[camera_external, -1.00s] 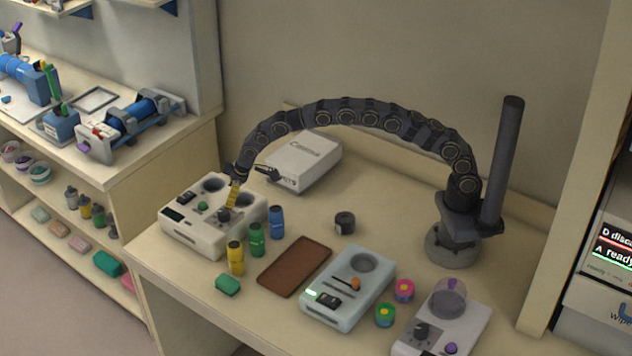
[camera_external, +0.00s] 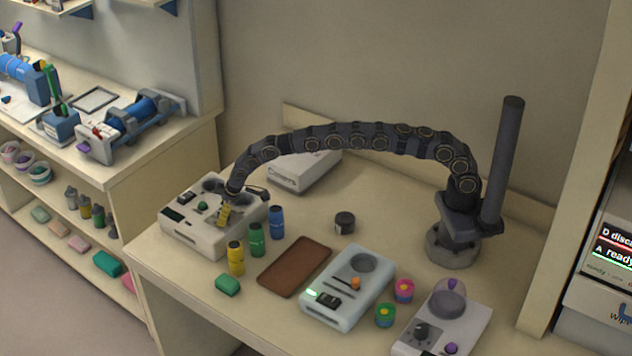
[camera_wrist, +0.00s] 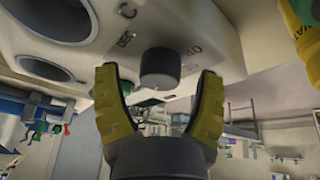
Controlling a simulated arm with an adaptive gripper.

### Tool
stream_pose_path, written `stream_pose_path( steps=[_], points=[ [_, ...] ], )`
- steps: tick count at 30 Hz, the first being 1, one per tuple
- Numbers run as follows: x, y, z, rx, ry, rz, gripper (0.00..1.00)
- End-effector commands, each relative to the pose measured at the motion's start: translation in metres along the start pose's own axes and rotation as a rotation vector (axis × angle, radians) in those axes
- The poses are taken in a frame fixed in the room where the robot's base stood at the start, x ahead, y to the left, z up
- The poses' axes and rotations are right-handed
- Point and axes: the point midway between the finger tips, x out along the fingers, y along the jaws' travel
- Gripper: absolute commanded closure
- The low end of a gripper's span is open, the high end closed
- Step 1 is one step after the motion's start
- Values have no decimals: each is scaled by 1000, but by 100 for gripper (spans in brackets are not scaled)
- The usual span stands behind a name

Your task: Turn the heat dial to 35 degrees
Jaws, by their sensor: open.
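The heat dial (camera_wrist: 160,68) is a dark round knob on the pale panel of a white unit, with "DEG C" and a partly hidden number marked near it in the wrist view. The unit (camera_external: 190,236) stands at the left end of the table in the external view. My gripper (camera_external: 224,214) is over the unit's front part. In the wrist view my gripper (camera_wrist: 163,78) has its yellow fingers open, one on each side of the dial, with gaps showing between the fingers and the knob. The dial's set value cannot be read.
The unit has round wells (camera_wrist: 62,18) beside the dial. Yellow (camera_external: 236,258), green (camera_external: 257,240) and blue (camera_external: 277,222) bottles stand close to its right. A brown tray (camera_external: 295,267) and a pale blue unit (camera_external: 345,300) lie further right. A white box (camera_external: 290,174) is behind.

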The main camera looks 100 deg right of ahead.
Motion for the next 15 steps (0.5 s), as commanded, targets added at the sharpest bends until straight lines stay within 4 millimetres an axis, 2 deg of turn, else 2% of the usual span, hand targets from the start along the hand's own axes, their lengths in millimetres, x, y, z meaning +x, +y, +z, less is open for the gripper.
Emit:
stream_pose_path(
  steps=[3,5,6,8,15],
  points=[
    [0,0,0,0,-1,0,31],
    [0,0,0,0,-1,0,57],
    [0,0,0,0,-1,0,74],
    [0,0,0,0,-1,0,95],
    [0,0,0,-2,-1,-2,96]
  ],
)
